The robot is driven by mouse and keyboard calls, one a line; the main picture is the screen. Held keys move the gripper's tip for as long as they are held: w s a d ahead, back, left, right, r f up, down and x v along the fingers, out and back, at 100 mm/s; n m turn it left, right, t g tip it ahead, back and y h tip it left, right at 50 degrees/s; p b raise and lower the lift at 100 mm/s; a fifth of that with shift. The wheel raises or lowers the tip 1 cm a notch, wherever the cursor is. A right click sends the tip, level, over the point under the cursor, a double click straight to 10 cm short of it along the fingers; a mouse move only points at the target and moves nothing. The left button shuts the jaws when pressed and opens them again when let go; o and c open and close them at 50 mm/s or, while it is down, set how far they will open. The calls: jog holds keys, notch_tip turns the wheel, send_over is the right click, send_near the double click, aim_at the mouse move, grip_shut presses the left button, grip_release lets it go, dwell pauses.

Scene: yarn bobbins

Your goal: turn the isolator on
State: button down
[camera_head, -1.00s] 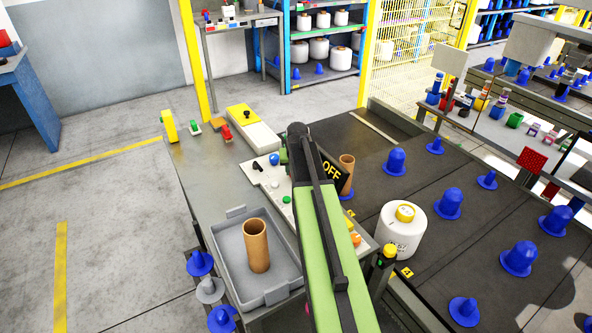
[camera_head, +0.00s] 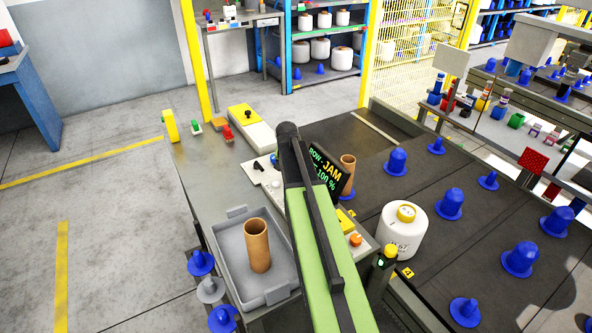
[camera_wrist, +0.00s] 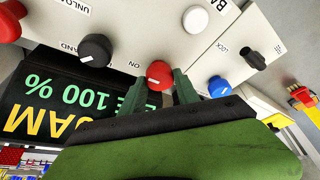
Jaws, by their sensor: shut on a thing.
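The isolator appears to be the red rotary knob (camera_wrist: 159,72) with a white pointer line, on the pale control panel (camera_wrist: 150,30) in the wrist view. An "ON" label is printed beside it. My gripper (camera_wrist: 158,86) has its dark green fingers on either side of this knob and is shut on it. In the head view my arm hides the gripper and this knob. The display (camera_head: 329,174) reads "JAM" and "100 %"; it also shows upside down in the wrist view (camera_wrist: 60,105).
Near the knob are a black knob (camera_wrist: 95,50), a white button (camera_wrist: 195,19), a blue button (camera_wrist: 219,86) and a black lock lever (camera_wrist: 252,57).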

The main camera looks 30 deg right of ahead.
jog(key=c, duration=0.9)
grip_release()
jog(key=p+v, duration=1.6)
jog(key=v, duration=0.1)
jog(key=shift+r, duration=0.15)
